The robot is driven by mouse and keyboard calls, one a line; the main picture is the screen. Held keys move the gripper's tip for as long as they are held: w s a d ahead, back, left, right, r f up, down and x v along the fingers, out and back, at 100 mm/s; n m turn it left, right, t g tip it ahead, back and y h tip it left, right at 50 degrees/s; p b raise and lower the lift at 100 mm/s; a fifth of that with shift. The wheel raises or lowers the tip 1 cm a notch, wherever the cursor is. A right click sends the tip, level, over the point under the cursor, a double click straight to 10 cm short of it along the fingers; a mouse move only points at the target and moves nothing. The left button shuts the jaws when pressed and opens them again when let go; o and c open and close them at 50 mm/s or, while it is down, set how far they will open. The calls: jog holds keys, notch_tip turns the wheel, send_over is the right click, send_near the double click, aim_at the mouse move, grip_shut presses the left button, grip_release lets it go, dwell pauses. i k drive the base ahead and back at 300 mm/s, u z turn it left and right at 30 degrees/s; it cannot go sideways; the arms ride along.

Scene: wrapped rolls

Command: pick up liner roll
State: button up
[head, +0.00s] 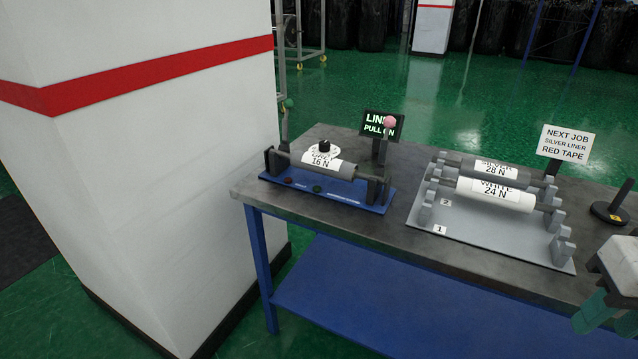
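A silver roll (484,167) labelled "SILVER 28 N" lies across the back slots of a grey rack (437,232) on the table. A white roll (512,199) labelled "WHITE 24 N" lies in front of it on the same rack. A grey roll (340,170) labelled "GREY 16 N" sits in a blue-based stand (372,202) to the left, with a black knob and white disc over it. My gripper (608,316), with teal fingers, is at the lower right edge, right of the rack and apart from the rolls. It is partly cut off, so its opening is unclear.
A sign (566,143) reads "NEXT JOB SILVER LINER RED TAPE". A black post holder (610,212) is at right. A white pillar (170,190) blocks the left.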

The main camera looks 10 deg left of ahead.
aim_at(336, 169)
jog(key=k, duration=0.75)
jog(key=u, duration=0.85)
jog(key=i, duration=0.6)
jog(key=u, duration=0.55)
jog(key=i, duration=1.35)
jog(key=z, duration=1.15)
jog(key=i, duration=0.25)
jog(key=z, duration=0.2)
